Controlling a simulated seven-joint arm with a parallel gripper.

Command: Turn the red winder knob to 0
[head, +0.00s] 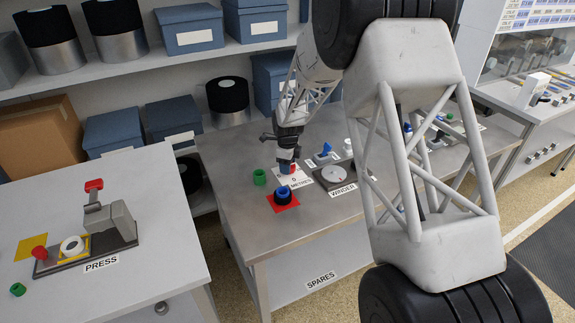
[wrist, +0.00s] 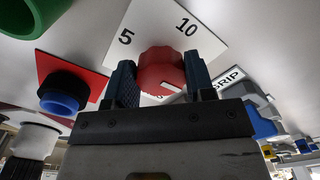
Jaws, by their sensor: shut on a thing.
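The red winder knob (wrist: 160,68) sits on a white dial plate (wrist: 205,42) in the wrist view. The plate shows 5 and 10 beyond the knob; its near part is hidden by my gripper. A white mark on the knob shows at its near side, slightly right. My gripper (wrist: 158,78) has its two dark blue fingers on either side of the knob, shut on it.
A black and blue ring (head: 282,195) on a red square and a green ring (head: 259,177) stand close left of the dial. The winder (head: 337,175) with its pale disc is close right. My arm link hides part of the table (head: 240,225) to the right.

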